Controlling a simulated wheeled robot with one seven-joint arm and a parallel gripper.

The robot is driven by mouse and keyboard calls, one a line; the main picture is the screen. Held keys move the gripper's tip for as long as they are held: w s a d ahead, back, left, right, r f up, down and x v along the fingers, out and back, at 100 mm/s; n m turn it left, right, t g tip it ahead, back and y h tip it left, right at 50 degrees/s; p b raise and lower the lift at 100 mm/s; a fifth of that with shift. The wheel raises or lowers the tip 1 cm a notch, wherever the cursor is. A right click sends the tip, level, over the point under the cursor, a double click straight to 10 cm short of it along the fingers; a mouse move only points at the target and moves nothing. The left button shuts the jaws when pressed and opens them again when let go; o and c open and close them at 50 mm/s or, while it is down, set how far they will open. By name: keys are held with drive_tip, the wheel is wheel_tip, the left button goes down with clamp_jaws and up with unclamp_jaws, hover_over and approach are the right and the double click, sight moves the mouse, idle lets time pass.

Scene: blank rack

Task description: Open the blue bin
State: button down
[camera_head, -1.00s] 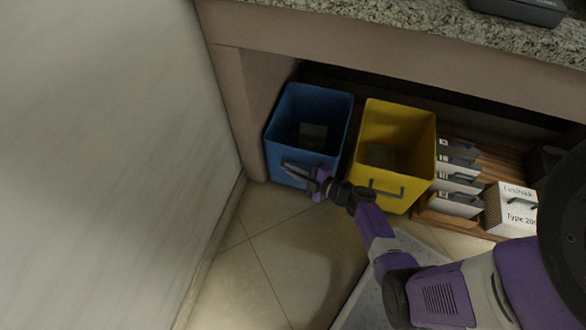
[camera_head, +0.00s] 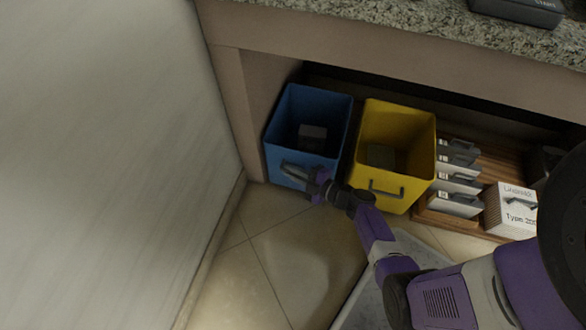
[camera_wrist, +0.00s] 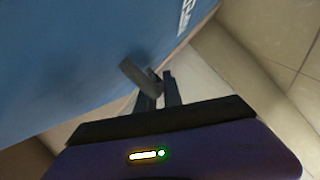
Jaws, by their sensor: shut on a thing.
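The blue bin (camera_head: 285,150) stands under the counter at the left, open at the top, with a small grey object (camera_head: 312,138) inside. My gripper (camera_head: 300,173) is at the bin's front face, reaching in from the lower right. In the wrist view, my gripper (camera_wrist: 158,92) is shut on the grey handle (camera_wrist: 138,76) of the blue bin (camera_wrist: 90,50). White lettering shows on the bin's face there. In the head view the gripper hides most of the handle.
A yellow bin (camera_head: 408,130) with a grey handle stands close on the right. Several white boxes (camera_head: 458,180) on a wooden rack stand further right. A granite counter (camera_head: 400,28) is above. A pale wall (camera_head: 110,150) closes the left. Tiled floor in front is clear.

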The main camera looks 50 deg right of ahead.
drive_tip(key=s+a, duration=0.3)
drive_tip(key=a, duration=0.7)
drive_tip(key=s+a, duration=0.4)
drive_tip(key=a, duration=0.5)
drive_tip(key=shift+s+a+p, duration=0.15)
drive_tip(key=shift+a+p, duration=0.2)
drive_tip(key=shift+a, duration=0.05)
drive_tip(key=c, duration=1.8)
unclamp_jaws()
drive_tip(key=shift+o, duration=0.2)
drive_tip(key=p+v, duration=0.2)
drive_tip(key=v, duration=0.5)
drive_tip(key=shift+s, duration=0.4)
